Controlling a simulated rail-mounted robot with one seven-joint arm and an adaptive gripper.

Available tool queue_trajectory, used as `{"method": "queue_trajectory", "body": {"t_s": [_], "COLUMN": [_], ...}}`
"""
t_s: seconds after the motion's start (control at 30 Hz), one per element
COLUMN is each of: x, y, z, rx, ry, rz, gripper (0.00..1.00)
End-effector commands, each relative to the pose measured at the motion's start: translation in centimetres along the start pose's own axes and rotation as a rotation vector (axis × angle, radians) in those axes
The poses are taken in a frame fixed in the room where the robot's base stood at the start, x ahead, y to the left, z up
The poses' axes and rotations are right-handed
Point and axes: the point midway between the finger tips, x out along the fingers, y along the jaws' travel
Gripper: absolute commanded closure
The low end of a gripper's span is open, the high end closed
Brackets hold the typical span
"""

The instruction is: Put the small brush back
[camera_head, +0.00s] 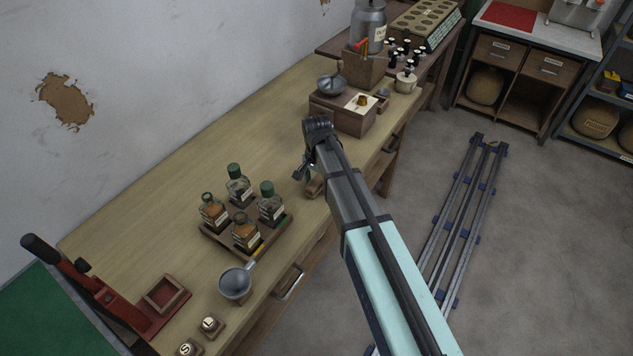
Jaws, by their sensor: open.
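My gripper (303,174) is over the front part of the wooden bench, right of the bottle tray, and is open. My arm hides part of the bench edge there. A small brown wooden piece (315,188) lies just below and right of the gripper, partly covered by the arm; I cannot tell what it is. I cannot pick out the small brush for sure. A thin yellow piece (259,249) shows at the tray's front edge. A red-orange piece (362,44) shows at a wooden block (362,71) at the far end.
A wooden tray (216,241) holds several green-topped and brown bottles. A red lever press (95,290) is at lower left. A wooden box (345,117) is farther back. The bench middle (215,150) is clear.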

Motion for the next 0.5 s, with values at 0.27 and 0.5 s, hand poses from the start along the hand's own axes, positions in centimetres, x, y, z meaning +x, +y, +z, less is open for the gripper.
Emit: {"method": "queue_trajectory", "body": {"t_s": [0.27, 0.5], "x": [-3.0, -7.1], "y": [-0.1, -0.1], "z": [0.0, -0.1], "rx": [0.000, 0.000], "ry": [0.002, 0.002], "rz": [-0.002, -0.003], "gripper": [0.39, 0.39]}}
